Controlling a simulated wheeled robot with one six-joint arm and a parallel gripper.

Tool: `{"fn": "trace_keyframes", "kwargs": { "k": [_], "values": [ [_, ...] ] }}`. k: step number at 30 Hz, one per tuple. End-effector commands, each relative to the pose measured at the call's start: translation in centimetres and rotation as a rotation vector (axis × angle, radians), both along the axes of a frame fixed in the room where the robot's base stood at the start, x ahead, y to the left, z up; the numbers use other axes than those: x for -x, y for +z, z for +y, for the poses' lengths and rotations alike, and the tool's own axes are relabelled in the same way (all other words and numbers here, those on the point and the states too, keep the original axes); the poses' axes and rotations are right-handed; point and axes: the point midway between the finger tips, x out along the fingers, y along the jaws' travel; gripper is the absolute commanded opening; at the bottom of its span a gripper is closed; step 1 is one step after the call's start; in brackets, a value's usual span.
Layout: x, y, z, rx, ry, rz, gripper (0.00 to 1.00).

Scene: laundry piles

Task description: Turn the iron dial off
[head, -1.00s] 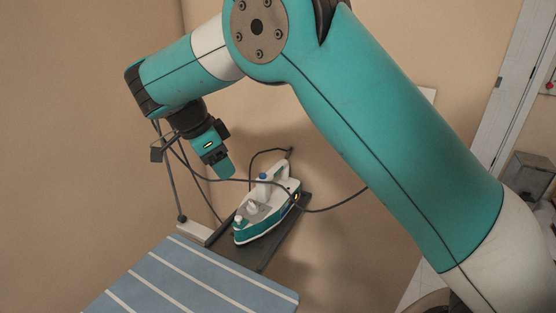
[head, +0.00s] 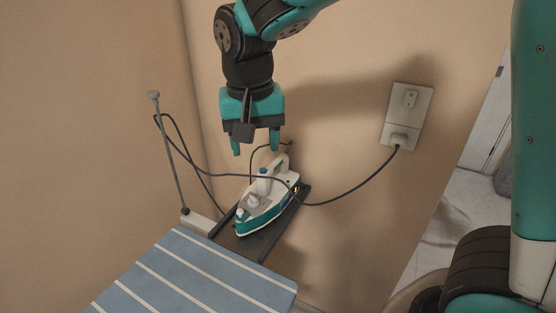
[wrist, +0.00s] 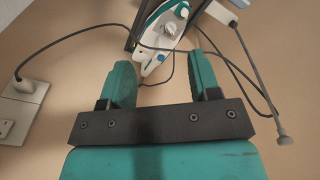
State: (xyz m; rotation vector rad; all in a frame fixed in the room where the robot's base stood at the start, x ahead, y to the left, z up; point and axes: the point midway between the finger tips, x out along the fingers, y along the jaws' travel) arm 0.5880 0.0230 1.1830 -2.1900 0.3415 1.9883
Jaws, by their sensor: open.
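The white and teal iron (head: 266,211) lies on a dark rest at the end of the ironing board. A pale round knob, which looks like the dial (head: 254,200), sits on its top, with a small blue button behind it. My gripper (head: 255,151) is open and empty, pointing down above the rear of the iron, apart from it. In the wrist view the iron (wrist: 150,48) shows beyond my fingers, and the dial (wrist: 170,31) lies above the gap between the fingertips. The dial's markings are too small to read.
The ironing board (head: 190,275) has a blue striped cover. A cord runs from the iron to a wall outlet (head: 407,115) at right. A thin upright rod (head: 169,150) with a looped cord stands at left. The wall is close behind the iron.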

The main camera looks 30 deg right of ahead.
Motion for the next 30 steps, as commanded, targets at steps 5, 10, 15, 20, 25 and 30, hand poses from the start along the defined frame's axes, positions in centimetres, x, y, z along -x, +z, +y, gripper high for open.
{"fn": "trace_keyframes", "kwargs": {
  "k": [5,10,15,20,25,30],
  "values": [
    [4.0,0.8,-0.1,-0.071,0.217,0.010,0.57],
    [7.1,1.1,0.3,-0.130,0.383,0.010,0.57],
    [9.4,1.2,0.6,-0.173,0.496,0.004,0.57],
    [10.4,1.2,0.7,-0.193,0.545,0.001,0.57],
    [10.5,1.2,0.8,-0.196,0.554,0.001,0.57],
    [10.4,1.1,0.8,-0.194,0.552,0.001,0.45]
  ]
}}
